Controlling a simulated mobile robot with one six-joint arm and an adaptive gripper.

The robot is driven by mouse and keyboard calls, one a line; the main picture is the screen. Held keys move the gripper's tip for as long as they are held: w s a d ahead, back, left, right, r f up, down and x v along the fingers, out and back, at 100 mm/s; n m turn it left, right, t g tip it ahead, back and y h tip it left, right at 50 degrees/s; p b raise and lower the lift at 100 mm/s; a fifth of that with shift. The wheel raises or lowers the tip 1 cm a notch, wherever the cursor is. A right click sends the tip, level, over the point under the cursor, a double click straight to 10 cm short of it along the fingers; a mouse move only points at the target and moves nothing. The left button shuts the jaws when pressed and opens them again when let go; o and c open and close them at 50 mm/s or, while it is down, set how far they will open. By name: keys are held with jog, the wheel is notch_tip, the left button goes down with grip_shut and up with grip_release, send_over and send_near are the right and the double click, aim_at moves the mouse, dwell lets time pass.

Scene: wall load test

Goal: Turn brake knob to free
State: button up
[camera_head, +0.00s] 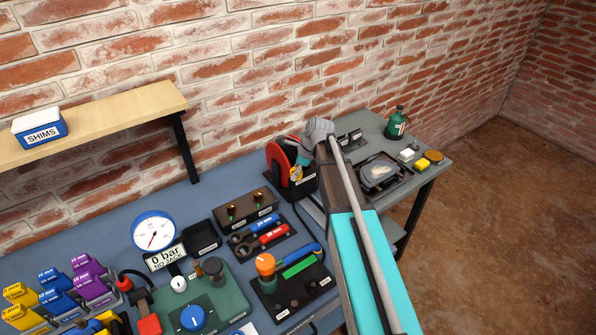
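My arm reaches from the lower right to the back of the bench. Its grey end (318,130) is beside a red reel (280,163) on a black stand, near the wall. The gripper fingers cannot be made out there. No knob on the reel shows clearly; the arm end hides part of it. Which knob is the brake knob cannot be read. A blue knob (192,318) with a white pointer line sits on a green unit at the front. An orange-topped knob (265,264) stands on a black block to its right.
A gauge (153,231) with a "0 bar" sign (165,257) stands behind the green unit. Wrenches (259,235) lie near a brown block (245,209). A shelf (110,122) holds a SHIMS box (39,128). A side table (433,172) carries a green can (396,124).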

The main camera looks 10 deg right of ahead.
jog(key=c, duration=0.4)
jog(key=shift+w, duration=0.1)
jog(key=shift+n+g, duration=0.5)
jog(key=shift+n, duration=1)
jog(key=o, duration=1.1)
jog(key=shift+w, duration=0.1)
